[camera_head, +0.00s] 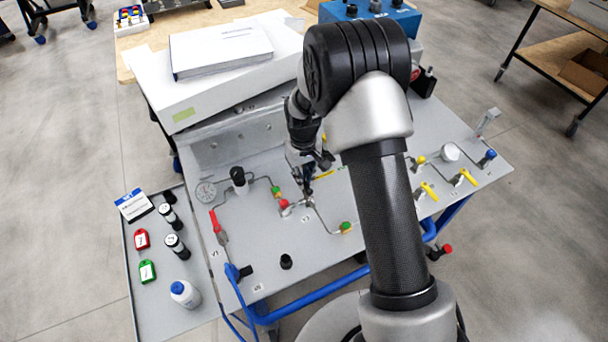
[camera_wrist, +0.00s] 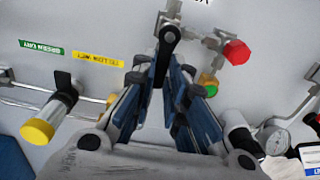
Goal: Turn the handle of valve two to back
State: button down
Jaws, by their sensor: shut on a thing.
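Valve two (camera_wrist: 170,15) sits on the grey panel, with its metal body at the top of the wrist view. Its black handle (camera_wrist: 169,37) runs from there down between my fingers. My gripper (camera_wrist: 164,72) is shut on this handle, one blue-padded finger on each side. In the head view my gripper (camera_head: 308,180) reaches down to the panel near the V2 label, and the handle is mostly hidden by the fingers.
Close by are a red knob (camera_wrist: 237,52), a green fitting (camera_wrist: 208,84), a yellow-capped cylinder (camera_wrist: 52,114) and a pressure gauge (camera_head: 206,192). A red-handled valve (camera_head: 216,222) stands left. Yellow-handled valves (camera_head: 428,190) are right. A white box (camera_head: 215,90) stands behind the panel.

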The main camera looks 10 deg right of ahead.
dwell(0.3)
jog(key=c, duration=1.6)
grip_release()
notch_tip(320, 180, up, 12)
jog(key=shift+r, duration=0.1)
